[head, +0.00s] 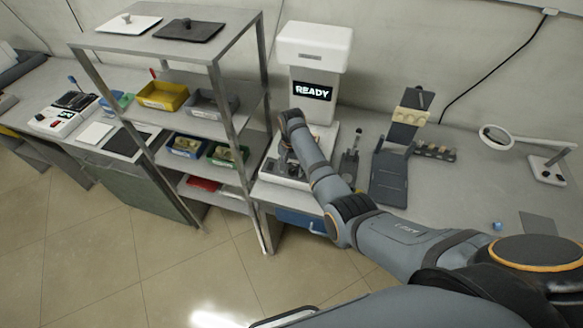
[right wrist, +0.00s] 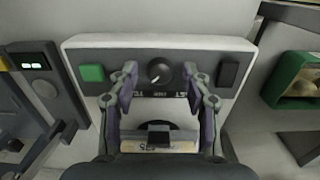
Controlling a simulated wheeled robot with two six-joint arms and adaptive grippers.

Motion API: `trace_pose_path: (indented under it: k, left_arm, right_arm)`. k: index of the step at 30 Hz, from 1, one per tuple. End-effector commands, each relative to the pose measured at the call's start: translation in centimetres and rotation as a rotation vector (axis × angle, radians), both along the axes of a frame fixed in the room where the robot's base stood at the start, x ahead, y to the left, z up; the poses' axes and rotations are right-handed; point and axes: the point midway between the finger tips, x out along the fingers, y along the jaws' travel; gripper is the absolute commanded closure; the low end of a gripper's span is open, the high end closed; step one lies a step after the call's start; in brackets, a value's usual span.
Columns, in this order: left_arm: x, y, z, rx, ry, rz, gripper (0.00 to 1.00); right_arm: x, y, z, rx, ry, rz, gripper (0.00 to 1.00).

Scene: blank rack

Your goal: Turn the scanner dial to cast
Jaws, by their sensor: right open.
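The scanner (head: 315,45) is a tall white unit at the back of the bench, with a screen that reads READY. In the right wrist view its dark panel holds a round black dial (right wrist: 160,70), between a green button (right wrist: 92,72) on the left and a dark button (right wrist: 228,74) on the right. Small lettering lies below the dial; I cannot read it surely. My right gripper (right wrist: 159,76) is open, with one fingertip on each side of the dial and visible gaps to it. In the head view my right arm partly hides the scanner's base. My left gripper is out of view.
A metal shelf rack (head: 215,50) with yellow, grey, blue and green bins stands left of the scanner. A dark stand (head: 390,175) and a magnifier lamp (head: 496,137) are on the bench to the right. A green bin (right wrist: 294,82) shows at the right wrist view's right edge.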

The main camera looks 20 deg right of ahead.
Motion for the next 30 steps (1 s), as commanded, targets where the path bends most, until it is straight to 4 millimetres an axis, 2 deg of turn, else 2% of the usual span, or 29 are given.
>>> trace_pose_path:
  k: [3,13,23,30]
  left_arm:
    - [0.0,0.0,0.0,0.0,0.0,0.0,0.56]
    - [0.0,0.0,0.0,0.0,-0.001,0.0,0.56]
    - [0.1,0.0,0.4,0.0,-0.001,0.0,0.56]
    - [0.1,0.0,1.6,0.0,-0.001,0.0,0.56]
  right_arm:
    - [0.0,0.0,0.0,0.0,0.0,0.0,0.54]
    - [0.0,0.0,0.0,0.0,0.0,0.0,0.99]
    - [0.0,0.0,0.2,-0.001,0.001,0.032,1.0]
    - [0.0,0.0,0.4,-0.001,0.001,0.166,1.0]
